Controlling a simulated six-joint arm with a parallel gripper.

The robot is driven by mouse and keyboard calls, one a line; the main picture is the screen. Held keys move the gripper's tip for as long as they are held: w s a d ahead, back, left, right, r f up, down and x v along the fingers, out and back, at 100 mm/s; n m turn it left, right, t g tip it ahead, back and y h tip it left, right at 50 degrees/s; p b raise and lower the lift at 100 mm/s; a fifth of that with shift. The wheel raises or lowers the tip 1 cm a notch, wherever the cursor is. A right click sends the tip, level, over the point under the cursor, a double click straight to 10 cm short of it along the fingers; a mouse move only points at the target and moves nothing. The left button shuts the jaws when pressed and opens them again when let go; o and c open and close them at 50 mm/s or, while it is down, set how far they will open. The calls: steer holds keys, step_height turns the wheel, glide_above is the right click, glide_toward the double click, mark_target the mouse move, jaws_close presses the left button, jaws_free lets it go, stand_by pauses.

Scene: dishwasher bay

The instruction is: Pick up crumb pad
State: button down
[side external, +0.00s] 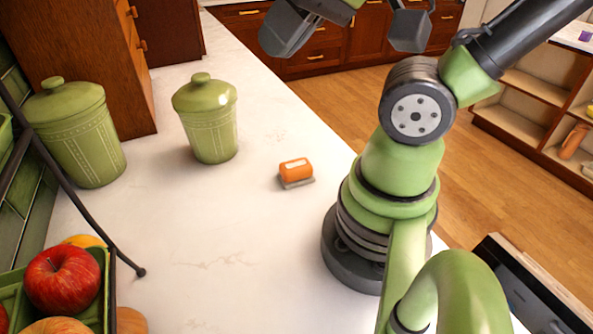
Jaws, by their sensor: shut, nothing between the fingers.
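The crumb pad appears to be the small orange block (295,170) with a pale patch on top and a grey underside. It lies on the white counter (230,265), to the right of the smaller green canister and left of my arm's base. Nothing touches it. Grey and green parts of my arm hang in at the top edge, well above and apart from the pad. I cannot make out my gripper's fingertips in this view.
A smaller lidded green canister (208,120) and a larger one (80,135) stand at the back left. A green basket holds a red apple (62,279) and other fruit at the lower left, near a dark thin leg (85,205). The counter around the pad is clear.

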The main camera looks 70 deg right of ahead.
jaws_free()
steer(key=m+g+h, duration=0.2)
steer(key=m+g, duration=0.4)
steer(key=g, duration=0.1)
glide_toward(296, 164)
steer(key=shift+w+a+f, duration=0.25)
steer(key=shift+a, duration=0.1)
steer(key=shift+s+d+f, duration=0.1)
steer(key=shift+s+f, duration=0.05)
steer(key=shift+f, duration=0.5)
step_height(296, 164, down, 4)
steer(key=shift+f, duration=0.1)
steer(key=shift+d+f, duration=0.15)
steer(key=shift+f, duration=1.1)
steer(key=shift+d+f, duration=0.1)
steer(key=shift+f, duration=1.2)
